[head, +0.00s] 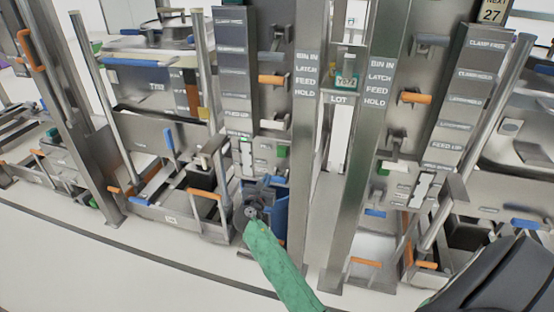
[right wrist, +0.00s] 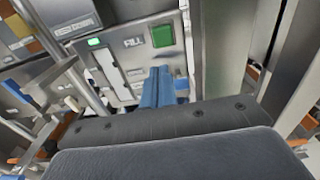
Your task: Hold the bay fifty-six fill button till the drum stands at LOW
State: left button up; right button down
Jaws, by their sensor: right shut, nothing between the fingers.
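The green square fill button (right wrist: 162,37) is in the right wrist view, right of the word FILL on a grey panel. It also shows small in the head view (head: 282,150). My right gripper (right wrist: 165,76), with blue fingers, is shut and empty, just below the button in that view; I see no contact with the button. In the head view the right gripper (head: 266,181) is in front of the same panel, at the end of my green arm. A pale upright strip (right wrist: 113,70) stands left of the fingers; no level is readable. I cannot read bay number fifty-six. My left gripper is out of view.
Steel posts (head: 304,130) marked BIN IN, LATCH, FEED, HOLD stand right of the panel. A similar bay with its own pale strip (head: 423,187) is farther right. A small green lamp (right wrist: 95,42) is lit left of FILL. Open floor (head: 120,270) lies in front.

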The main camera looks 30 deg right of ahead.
aim_at(279, 154)
jog(key=shift+d, duration=0.1)
